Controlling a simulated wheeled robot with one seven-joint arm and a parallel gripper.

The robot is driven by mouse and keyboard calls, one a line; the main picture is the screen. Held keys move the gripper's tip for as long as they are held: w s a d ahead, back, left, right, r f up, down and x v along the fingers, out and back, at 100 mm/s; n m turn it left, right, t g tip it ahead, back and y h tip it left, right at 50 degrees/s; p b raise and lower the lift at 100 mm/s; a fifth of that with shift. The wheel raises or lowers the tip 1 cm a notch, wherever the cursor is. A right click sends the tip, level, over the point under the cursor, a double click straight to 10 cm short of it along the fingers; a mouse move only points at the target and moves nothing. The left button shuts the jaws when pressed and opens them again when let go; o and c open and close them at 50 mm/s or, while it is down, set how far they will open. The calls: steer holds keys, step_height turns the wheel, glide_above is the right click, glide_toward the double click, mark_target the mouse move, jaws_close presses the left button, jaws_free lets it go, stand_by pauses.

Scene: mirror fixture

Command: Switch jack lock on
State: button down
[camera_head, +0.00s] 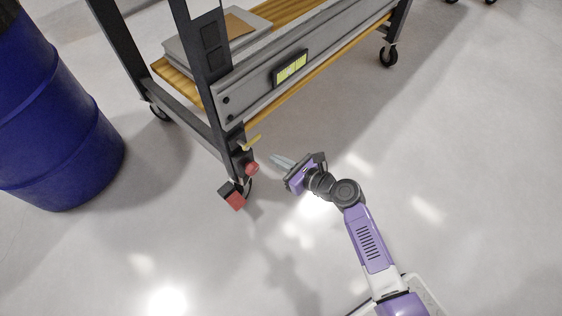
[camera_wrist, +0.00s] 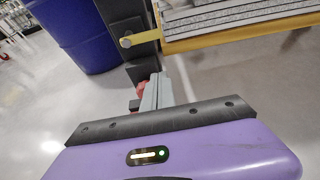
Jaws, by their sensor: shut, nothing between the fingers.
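The grey mirror fixture cart (camera_head: 220,108) stands at the upper middle of the head view. At its near leg are a yellow handle (camera_head: 252,143), a round red knob (camera_head: 252,168) below it, and a dark and red block (camera_head: 233,197) near the floor. I cannot tell for sure which part is the jack lock. My gripper (camera_head: 274,159) is shut and empty, its fingers pointing left, just right of the red knob and apart from it. In the wrist view the shut fingers (camera_wrist: 155,92) partly hide the red part (camera_wrist: 141,88). The yellow handle (camera_wrist: 140,38) is above them.
A blue barrel (camera_head: 62,125) stands at the left. A caster wheel (camera_head: 388,56) supports the cart's far right leg. A yellow-edged shelf (camera_head: 310,85) overhangs the floor. The floor around my gripper and to the right is clear.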

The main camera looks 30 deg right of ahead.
mark_target(252, 142)
steer(key=b+x, duration=0.3)
steer(key=x, duration=0.4)
steer(key=r, duration=0.4)
steer(key=shift+s+d+r+p, duration=0.1)
steer(key=shift+s+p, duration=0.25)
steer(key=shift+p, duration=0.05)
